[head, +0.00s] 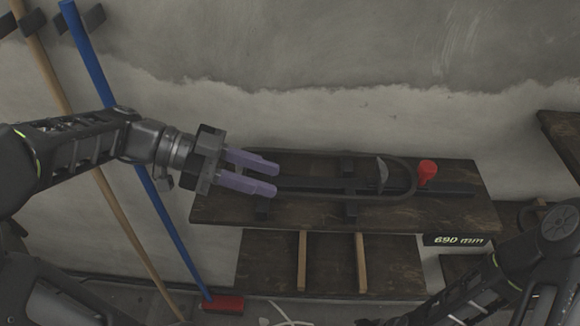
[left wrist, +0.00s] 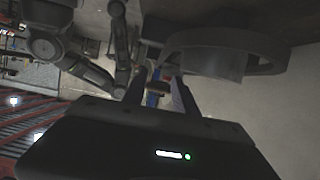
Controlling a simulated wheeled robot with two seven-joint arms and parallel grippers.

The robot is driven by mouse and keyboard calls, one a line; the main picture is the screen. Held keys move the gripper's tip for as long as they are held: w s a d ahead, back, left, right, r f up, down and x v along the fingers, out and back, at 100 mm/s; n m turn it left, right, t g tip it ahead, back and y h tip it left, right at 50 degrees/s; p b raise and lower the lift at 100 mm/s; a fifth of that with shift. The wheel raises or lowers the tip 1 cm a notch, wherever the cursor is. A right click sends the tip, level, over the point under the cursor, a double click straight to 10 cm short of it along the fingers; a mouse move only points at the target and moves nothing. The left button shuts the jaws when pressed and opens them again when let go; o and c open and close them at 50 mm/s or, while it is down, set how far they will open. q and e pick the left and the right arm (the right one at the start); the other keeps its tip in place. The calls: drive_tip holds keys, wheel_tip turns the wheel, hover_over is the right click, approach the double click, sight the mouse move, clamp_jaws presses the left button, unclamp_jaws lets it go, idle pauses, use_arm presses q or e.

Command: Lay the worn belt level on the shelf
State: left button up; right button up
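The worn belt (head: 412,180) is a dark closed loop, stretched lengthwise over a dark wooden shelf (head: 330,215). Its right bend is round and its left end is hidden behind my left gripper. My left gripper (head: 277,178) has two purple fingers pointing right, at the left end of the loop, with a gap between them. A broad grey curved band (left wrist: 265,50), likely the belt, shows beside the fingertips in the left wrist view. I cannot tell whether the fingers touch the belt, or whether it rests fully on the shelf. My right gripper is out of view.
A red knob-like piece (head: 427,172) and a grey wedge (head: 382,172) stand near the belt's right bend. A "690 mm" label (head: 458,240) is at the shelf's front right. A blue pole (head: 135,140) and a wooden pole (head: 115,215) lean at the left wall.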

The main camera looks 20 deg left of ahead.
sight(316, 195)
use_arm(q)
drive_tip(key=shift+d, duration=0.25)
drive_tip(key=shift+d+f, duration=0.15)
drive_tip(key=shift+d, duration=0.1)
drive_tip(key=shift+x, duration=0.95)
drive_tip(key=shift+w+d, duration=0.1)
drive_tip(key=shift+d, duration=0.2)
drive_tip(key=p+x, duration=0.1)
drive_tip(key=x, duration=0.2)
drive_tip(key=shift+d+f, duration=0.15)
drive_tip(key=shift+d, duration=0.1)
drive_tip(key=shift+w+d+f, duration=0.15)
drive_tip(key=shift+d+f, duration=0.15)
drive_tip(key=shift+d, duration=0.1)
